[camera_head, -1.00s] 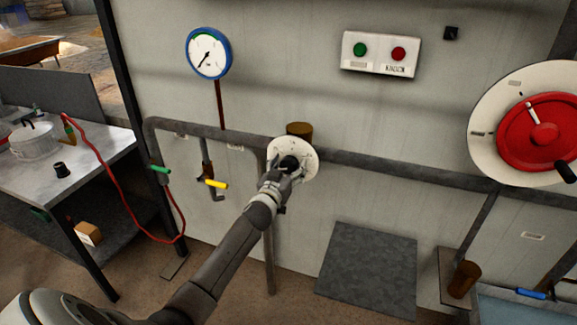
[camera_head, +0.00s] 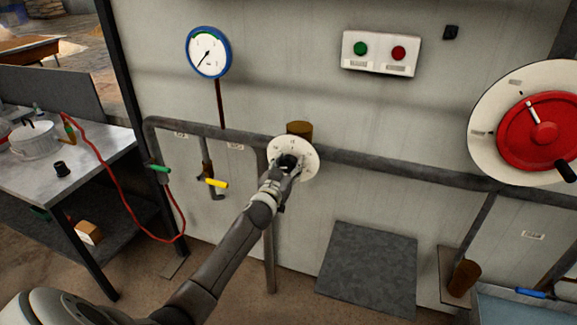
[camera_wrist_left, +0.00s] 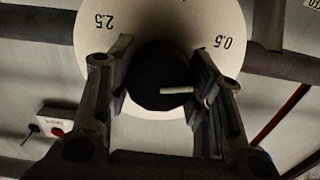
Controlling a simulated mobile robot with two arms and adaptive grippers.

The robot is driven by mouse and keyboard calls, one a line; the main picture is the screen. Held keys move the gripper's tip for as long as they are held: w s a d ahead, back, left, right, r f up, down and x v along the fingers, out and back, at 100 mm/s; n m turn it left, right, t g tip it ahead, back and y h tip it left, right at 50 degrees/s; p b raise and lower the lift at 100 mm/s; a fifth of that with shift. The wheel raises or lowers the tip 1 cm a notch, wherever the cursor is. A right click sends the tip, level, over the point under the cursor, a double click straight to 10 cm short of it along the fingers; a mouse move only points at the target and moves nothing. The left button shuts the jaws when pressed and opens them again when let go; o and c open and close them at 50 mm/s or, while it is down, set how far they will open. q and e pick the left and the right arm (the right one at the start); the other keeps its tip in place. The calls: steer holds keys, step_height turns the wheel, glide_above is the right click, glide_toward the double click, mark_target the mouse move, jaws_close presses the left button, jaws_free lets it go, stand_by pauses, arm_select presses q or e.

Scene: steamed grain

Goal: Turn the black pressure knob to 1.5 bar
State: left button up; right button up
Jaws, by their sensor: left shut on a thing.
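The black pressure knob (camera_head: 288,160) sits at the centre of a round white dial (camera_head: 306,148) on the pipe. In the left wrist view the knob (camera_wrist_left: 155,72) lies between the two fingers, and its white pointer (camera_wrist_left: 176,90) points to the right, on the 0.5 side. The marks 2.5 and 0.5 are readable there; 1.5 is not. My left gripper (camera_head: 287,172) is shut on the knob. The blue-rimmed pressure gauge (camera_head: 209,52) has its needle pointing to the lower left. My right gripper is not in view.
A yellow-handled valve (camera_head: 217,184) and a green-handled valve (camera_head: 160,169) are left of the dial. A panel with green and red buttons (camera_head: 381,54) is above right. A red handwheel (camera_head: 530,135) is at far right. A table with a pot (camera_head: 34,141) stands at left.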

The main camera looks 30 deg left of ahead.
arm_select(q)
steer(key=m, duration=0.4)
steer(key=shift+m, duration=0.4)
steer(key=m+b, duration=0.1)
steer(key=m, duration=0.9)
steer(key=shift+f+m, duration=0.1)
steer(key=shift+m, duration=0.3)
steer(key=m, duration=0.5)
steer(key=shift+d, duration=0.1)
steer(key=o, duration=1)
steer(key=shift+s, duration=0.1)
steer(key=v, duration=1.1)
steer(key=shift+s, duration=0.4)
